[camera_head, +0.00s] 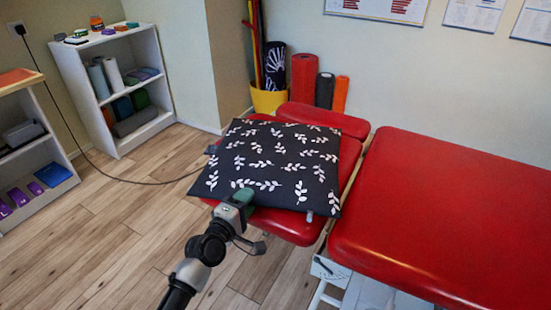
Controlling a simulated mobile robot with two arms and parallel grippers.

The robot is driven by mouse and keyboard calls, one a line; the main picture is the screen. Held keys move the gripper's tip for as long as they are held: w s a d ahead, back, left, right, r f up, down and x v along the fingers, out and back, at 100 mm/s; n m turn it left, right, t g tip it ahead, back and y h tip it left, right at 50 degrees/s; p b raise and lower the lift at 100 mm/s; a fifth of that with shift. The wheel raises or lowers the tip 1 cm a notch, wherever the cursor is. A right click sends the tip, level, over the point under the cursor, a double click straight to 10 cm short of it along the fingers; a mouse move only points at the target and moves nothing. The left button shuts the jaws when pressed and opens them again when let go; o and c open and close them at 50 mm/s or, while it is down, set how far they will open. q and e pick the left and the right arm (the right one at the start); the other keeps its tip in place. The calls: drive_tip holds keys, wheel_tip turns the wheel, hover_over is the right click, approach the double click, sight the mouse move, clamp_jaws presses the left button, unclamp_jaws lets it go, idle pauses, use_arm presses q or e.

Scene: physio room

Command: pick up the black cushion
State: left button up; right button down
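The black cushion (272,165) with white leaf sprigs lies flat on the red padded end section of a treatment table. Its near edge overhangs the padding a little. My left gripper (242,198) is at the cushion's near left edge, with a dark green part over the fabric. It overlaps the cushion in the picture; I cannot tell whether it touches or pinches it, as the fingertips are not clear. My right gripper is not in view.
The long red table section (450,215) fills the right side. A yellow bucket (268,99) and upright rolls (303,78) stand behind. A white shelf (118,90) is at the back left. A cable crosses the wooden floor, which is open at left.

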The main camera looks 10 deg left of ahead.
use_arm(q)
clamp_jaws()
drive_tip(key=shift+r, duration=0.1)
idle(0.4)
